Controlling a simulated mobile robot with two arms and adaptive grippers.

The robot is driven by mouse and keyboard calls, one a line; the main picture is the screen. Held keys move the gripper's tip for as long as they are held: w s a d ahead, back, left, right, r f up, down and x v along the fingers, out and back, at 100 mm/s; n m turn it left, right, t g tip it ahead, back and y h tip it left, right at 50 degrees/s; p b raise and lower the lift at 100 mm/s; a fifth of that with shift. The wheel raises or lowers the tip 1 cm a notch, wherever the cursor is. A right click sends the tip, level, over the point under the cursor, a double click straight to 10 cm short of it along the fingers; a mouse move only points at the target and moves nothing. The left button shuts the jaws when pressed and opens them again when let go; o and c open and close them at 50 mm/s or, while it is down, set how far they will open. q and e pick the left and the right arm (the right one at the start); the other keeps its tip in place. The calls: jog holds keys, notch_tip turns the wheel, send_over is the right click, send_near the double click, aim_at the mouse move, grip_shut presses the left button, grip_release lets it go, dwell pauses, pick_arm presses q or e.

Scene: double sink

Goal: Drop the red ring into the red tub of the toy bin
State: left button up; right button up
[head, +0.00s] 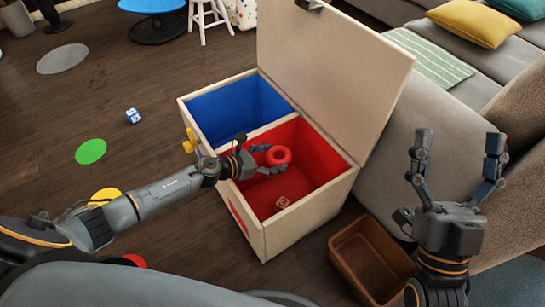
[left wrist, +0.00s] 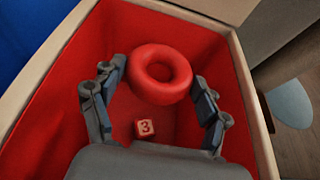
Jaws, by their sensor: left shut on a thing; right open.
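The red ring (head: 279,163) is held at the fingertips of my left gripper (head: 267,159), over the red tub (head: 322,163) of the toy bin (head: 305,227). In the left wrist view the ring (left wrist: 165,94) sits between the two fingers, with the red tub floor behind it. The bin is pale wood, and its lid (head: 330,60) stands open at the back. A small red block (head: 281,203) with a number 3 lies on the tub floor. My right gripper (head: 454,165) is open and empty at the right, away from the bin.
The blue tub (head: 225,108) beside the red one looks empty. A brown basket (head: 362,258) stands on the floor right of the bin. A grey sofa (head: 385,160) is at the right. A blue block (head: 132,116) and a green disc (head: 91,151) lie on the floor at left.

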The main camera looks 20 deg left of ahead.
pick_arm(q)
jog(key=o, duration=1.1)
jog(key=shift+o, duration=0.2)
jog(key=v, duration=1.2)
